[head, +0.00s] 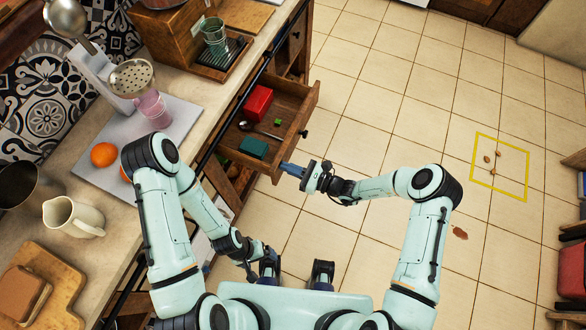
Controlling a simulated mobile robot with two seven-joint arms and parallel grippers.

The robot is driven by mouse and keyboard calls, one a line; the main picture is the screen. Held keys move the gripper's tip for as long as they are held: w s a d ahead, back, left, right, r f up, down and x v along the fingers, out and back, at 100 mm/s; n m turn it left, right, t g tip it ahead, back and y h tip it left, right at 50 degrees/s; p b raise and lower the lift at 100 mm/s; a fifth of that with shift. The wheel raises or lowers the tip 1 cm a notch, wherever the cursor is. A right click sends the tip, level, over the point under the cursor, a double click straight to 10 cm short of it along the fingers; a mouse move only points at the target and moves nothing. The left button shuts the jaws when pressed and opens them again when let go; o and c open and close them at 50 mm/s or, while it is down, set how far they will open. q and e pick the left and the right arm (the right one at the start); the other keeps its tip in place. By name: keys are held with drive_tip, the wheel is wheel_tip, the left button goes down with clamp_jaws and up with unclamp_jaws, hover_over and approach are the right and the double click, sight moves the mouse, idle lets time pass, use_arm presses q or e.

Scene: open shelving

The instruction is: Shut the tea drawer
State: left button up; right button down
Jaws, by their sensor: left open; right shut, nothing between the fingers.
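The wooden tea drawer (298,112) is pulled out from under the counter, with its dark knob (304,133) on the front panel. Inside lie a red box (258,102), a dark green box (253,147), a spoon (258,129) and a small green item (277,122). My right gripper (286,168) is shut and empty, at the near end of the drawer front. It overlaps the panel in view; I cannot tell whether it touches. My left gripper (268,270) is open, low beside my body, away from the drawer.
The counter (227,75) on the left holds a cutting board with a pink glass (153,112) and an orange (104,155), a cream jug (73,217), and a green cup (214,36). The tiled floor right of the drawer is open; a yellow square (526,175) marks it.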

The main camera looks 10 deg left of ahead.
drive_tip(key=b+x, duration=0.2)
drive_tip(key=x, duration=0.3)
drive_tip(key=b+x, duration=0.2)
drive_tip(key=x, duration=0.3)
drive_tip(key=shift+a+f, duration=0.25)
drive_tip(key=b+x, duration=0.6)
drive_tip(key=x, duration=0.5)
drive_tip(key=shift+w+a, duration=0.1)
drive_tip(key=shift+a, duration=0.15)
drive_tip(key=shift+w+a+r, duration=0.1)
drive_tip(key=shift+w+a, duration=0.05)
drive_tip(key=shift+a, duration=0.25)
use_arm(q)
wheel_tip(320, 180, down, 9)
drive_tip(key=w+t, duration=0.1)
drive_tip(key=shift+f, duration=0.2)
use_arm(e)
drive_tip(key=shift+r, duration=0.15)
drive_tip(key=shift+a+r, duration=0.1)
drive_tip(key=shift+r, duration=0.05)
